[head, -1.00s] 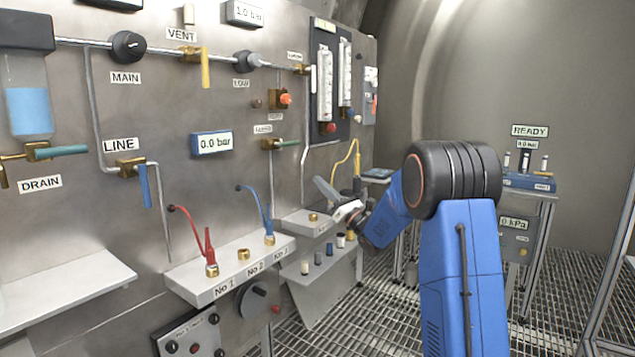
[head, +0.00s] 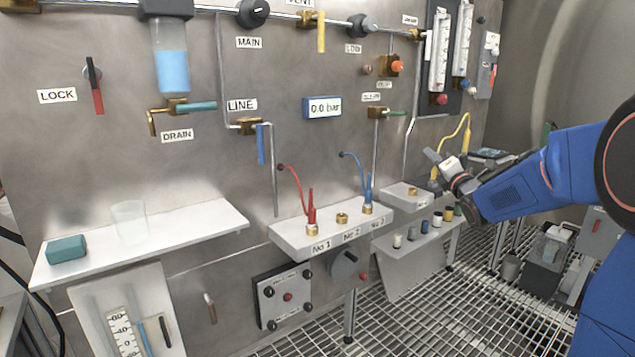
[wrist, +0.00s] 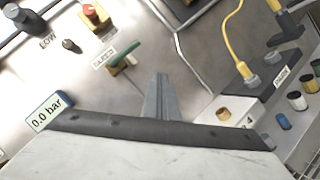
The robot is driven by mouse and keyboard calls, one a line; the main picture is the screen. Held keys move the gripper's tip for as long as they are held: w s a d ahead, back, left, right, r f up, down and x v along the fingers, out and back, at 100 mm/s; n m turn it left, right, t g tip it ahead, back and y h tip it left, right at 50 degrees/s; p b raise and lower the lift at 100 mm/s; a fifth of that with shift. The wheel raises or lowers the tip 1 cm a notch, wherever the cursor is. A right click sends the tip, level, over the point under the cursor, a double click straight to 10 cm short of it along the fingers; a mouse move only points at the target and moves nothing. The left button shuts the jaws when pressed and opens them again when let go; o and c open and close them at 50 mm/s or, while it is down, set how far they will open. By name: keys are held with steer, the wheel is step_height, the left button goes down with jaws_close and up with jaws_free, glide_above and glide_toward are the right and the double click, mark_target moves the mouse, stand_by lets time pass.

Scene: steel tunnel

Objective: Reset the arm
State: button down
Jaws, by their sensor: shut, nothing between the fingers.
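My gripper (head: 437,160) is at the right of the head view, at the end of my blue arm, in front of the steel panel and above the small shelf with a brass fitting (head: 413,191). Its fingers are shut and hold nothing. In the wrist view the grey fingers (wrist: 160,98) point at the bare panel, below a green-handled valve (wrist: 122,55) and left of the yellow hose (wrist: 240,62). I see no contact with the panel or the shelf.
A shelf (head: 290,238) with red and blue leads stands left of my gripper. Small vials (head: 424,227) stand on a lower shelf beneath it. A long shelf (head: 190,230) at left holds a clear cup and a teal block. The grated floor (head: 450,315) is open in front.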

steer(key=s+a+f+m+g+h, duration=0.1)
steer(key=s+f+m+g, duration=0.4)
steer(key=s, duration=1.2)
steer(key=s+a+f+m+g+h, duration=0.1)
steer(key=s+a+f+m+g, duration=0.2)
steer(key=s+f+m, duration=0.7)
steer(key=s+a+f+m+g+h, duration=0.2)
steer(key=s+f+m+g, duration=0.5)
steer(key=s, duration=1.8)
steer(key=f+m, duration=0.1)
steer(key=m, duration=0.5)
steer(key=shift+s+a, duration=0.15)
